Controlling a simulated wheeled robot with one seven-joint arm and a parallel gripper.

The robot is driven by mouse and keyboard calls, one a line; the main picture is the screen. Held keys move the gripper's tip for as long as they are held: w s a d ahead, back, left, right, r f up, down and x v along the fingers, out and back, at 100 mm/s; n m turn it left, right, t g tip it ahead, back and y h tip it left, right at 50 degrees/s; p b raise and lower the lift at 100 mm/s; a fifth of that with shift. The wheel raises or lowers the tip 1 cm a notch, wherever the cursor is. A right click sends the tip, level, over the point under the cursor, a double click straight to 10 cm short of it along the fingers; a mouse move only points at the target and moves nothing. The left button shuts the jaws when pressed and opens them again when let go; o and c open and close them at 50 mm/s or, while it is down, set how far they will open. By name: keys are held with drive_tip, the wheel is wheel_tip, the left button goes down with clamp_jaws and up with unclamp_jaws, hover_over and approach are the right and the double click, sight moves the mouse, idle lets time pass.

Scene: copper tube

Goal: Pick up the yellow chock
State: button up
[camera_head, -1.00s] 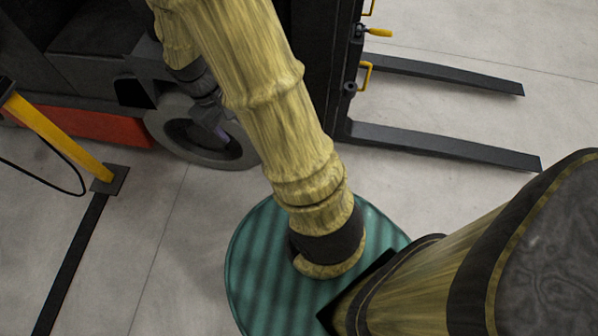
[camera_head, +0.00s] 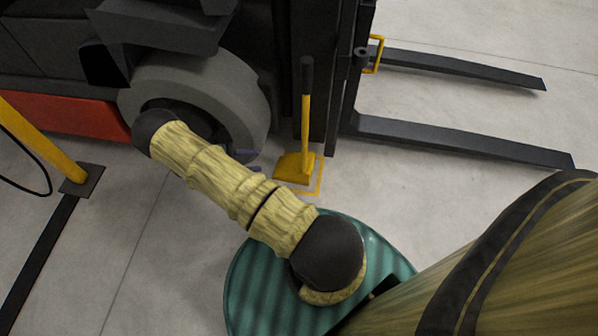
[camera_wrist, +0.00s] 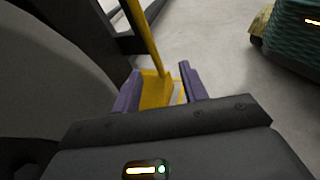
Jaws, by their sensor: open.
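The yellow chock (camera_head: 293,168) sits on the floor beside the forklift's front wheel, with a tall yellow handle (camera_head: 306,115) that ends in a black grip. A yellow outline shows on the floor around it. In the wrist view the chock (camera_wrist: 155,92) and the lower part of its handle (camera_wrist: 143,40) show between and beyond my two purple fingers. My gripper (camera_wrist: 160,71) is open and empty. In the head view, my gripper (camera_head: 250,160) is mostly hidden behind my arm; its purple fingers show just left of the chock. I see no contact.
The forklift's wheel (camera_head: 205,95) is close to my arm on the left. Its dark mast stands right behind the chock, and two forks (camera_head: 460,140) reach right, low over the floor. A yellow post (camera_head: 45,145) stands at far left. The floor in front of the chock is clear.

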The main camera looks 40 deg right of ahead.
wheel_tip(320, 180, down, 9)
drive_tip(key=n+t+h+b, duration=0.1)
drive_tip(key=n+h+b, duration=0.1)
drive_tip(key=h+b, duration=0.1)
drive_tip(key=shift+d+f+h, duration=0.2)
drive_tip(key=shift+d+h, duration=0.1)
drive_tip(key=shift+h, duration=0.1)
drive_tip(key=b, duration=0.4)
approach(304, 160)
drive_tip(key=d+f, duration=0.2)
drive_tip(key=d, duration=0.2)
drive_tip(key=shift+s+d+r, duration=0.2)
drive_tip(key=shift+s+d, duration=0.1)
drive_tip(key=shift+d, duration=0.05)
drive_tip(key=shift+d, duration=0.1)
drive_tip(key=b+x, duration=0.2)
drive_tip(key=x, duration=0.3)
drive_tip(key=shift+s+d, duration=0.1)
drive_tip(key=shift+d, duration=0.15)
